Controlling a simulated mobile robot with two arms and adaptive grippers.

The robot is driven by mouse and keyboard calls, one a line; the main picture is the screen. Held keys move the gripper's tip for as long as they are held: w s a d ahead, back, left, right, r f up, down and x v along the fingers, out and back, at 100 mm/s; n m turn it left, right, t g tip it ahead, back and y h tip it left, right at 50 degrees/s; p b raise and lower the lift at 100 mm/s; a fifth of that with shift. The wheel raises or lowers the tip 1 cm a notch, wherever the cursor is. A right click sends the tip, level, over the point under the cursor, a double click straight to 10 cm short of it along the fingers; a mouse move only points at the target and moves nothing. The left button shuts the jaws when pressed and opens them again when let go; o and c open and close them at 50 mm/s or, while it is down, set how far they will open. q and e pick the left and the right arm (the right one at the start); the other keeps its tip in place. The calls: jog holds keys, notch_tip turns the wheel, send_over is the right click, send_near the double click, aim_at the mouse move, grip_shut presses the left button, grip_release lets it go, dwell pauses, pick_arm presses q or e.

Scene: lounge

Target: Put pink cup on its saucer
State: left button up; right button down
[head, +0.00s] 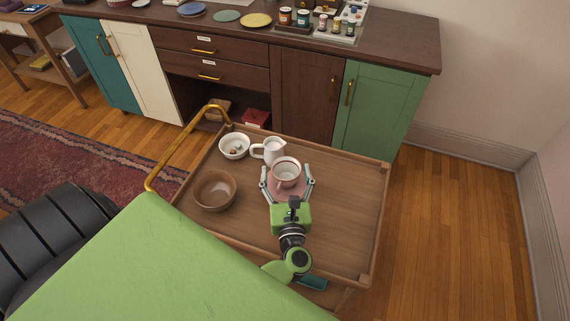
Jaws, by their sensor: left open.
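The pink cup (286,166), pale inside, stands upright on the wooden trolley's top. The pink saucer (274,189) shows under and around its base, and the cup appears to sit on it, though the contact is hidden. My left gripper (287,176) is open. Its two fingers lie on either side of the cup and saucer, with small gaps visible beside the cup. My right gripper is not in view.
A white jug (271,149) stands close behind the cup. A white bowl (234,146) and a brown bowl (214,190) are to its left. The trolley (345,215) has a raised rim and clear space on its right. A sideboard (305,95) stands behind.

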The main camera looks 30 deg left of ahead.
aim_at(287, 181)
pick_arm(q)
jog(key=shift+v, duration=1.55)
jog(key=shift+r, duration=0.1)
